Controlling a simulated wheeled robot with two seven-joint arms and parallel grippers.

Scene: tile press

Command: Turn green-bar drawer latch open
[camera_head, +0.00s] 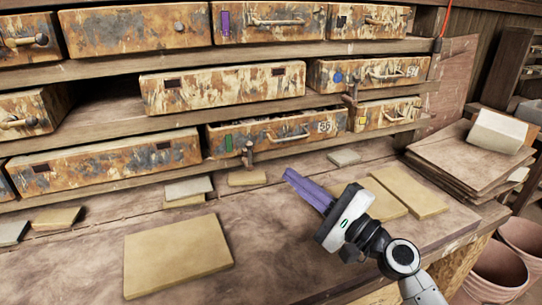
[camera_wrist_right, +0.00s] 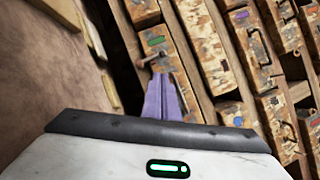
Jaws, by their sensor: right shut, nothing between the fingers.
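The green-bar drawer (camera_head: 262,137) is in the lower row in the head view, rusty and chipped, with a green bar (camera_head: 228,142), a curved handle and a number tag. Its small metal latch (camera_head: 248,155) stands upright at the drawer's lower front edge. In the right wrist view the green bar (camera_wrist_right: 156,41) and the latch (camera_wrist_right: 150,58) lie just beyond my fingertips. My right gripper (camera_head: 289,174), with purple fingers, is shut and empty, to the right of and below the latch in the head view. The wrist view (camera_wrist_right: 161,78) shows its tips near the latch; contact is unclear. My left gripper is out of view.
Another latch (camera_head: 350,104) stands by the yellow-marked drawer (camera_head: 388,114). Tan tiles (camera_head: 178,256) and small tile pieces (camera_head: 188,188) lie on the bench. Stacked boards (camera_head: 470,157) stand at the right.

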